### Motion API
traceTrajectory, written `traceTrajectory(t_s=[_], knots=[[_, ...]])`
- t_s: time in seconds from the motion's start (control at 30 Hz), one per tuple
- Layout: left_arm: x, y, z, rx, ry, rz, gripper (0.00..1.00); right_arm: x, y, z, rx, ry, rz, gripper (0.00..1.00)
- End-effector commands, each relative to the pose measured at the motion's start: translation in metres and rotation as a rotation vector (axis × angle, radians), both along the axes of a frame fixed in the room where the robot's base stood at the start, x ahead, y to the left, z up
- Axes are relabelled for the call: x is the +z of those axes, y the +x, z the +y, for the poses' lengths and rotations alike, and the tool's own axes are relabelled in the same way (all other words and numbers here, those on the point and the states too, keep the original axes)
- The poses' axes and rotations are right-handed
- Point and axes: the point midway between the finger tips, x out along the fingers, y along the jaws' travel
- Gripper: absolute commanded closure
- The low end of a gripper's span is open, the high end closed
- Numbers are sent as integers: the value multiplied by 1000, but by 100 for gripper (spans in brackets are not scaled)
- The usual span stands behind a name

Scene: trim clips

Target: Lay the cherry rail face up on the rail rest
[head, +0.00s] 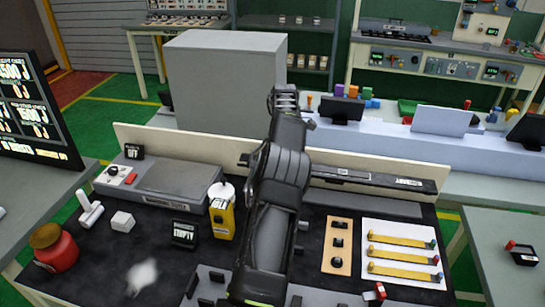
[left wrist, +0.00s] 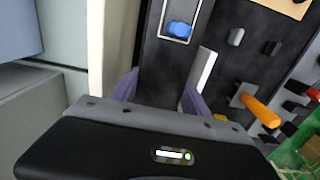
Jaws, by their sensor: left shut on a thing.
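A long dark rail (head: 350,176) lies along the cream backboard at the back of the bench, with a small pale label near its right end. In the left wrist view the dark rail (left wrist: 160,62) passes between the purple fingers of my left gripper (left wrist: 158,92). The gripper is shut on it. A silver frame with a blue piece (left wrist: 179,28) shows farther along. In the head view my black arm hides the gripper and the rail's middle. I cannot tell the rail's cherry marking, its face, or which part is the rail rest. My right gripper is not in view.
A white mat (head: 403,231) holds yellow strips with coloured ends. Beside it is a tan board (head: 338,256) with dark knobs. A yellow bottle (head: 222,218), grey scale (head: 170,183) and red jar (head: 58,252) stand left. The cream backboard (head: 150,136) borders the rear.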

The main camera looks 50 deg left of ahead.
Motion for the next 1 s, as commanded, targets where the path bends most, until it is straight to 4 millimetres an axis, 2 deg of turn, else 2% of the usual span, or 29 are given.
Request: traceTrajectory(t_s=[0.57, 1.0], knots=[[-5, 0, 0, 0, -1, 1, 100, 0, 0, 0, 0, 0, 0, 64], [-47, 0, -1, 0, -2, 1, 100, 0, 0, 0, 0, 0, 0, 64]])
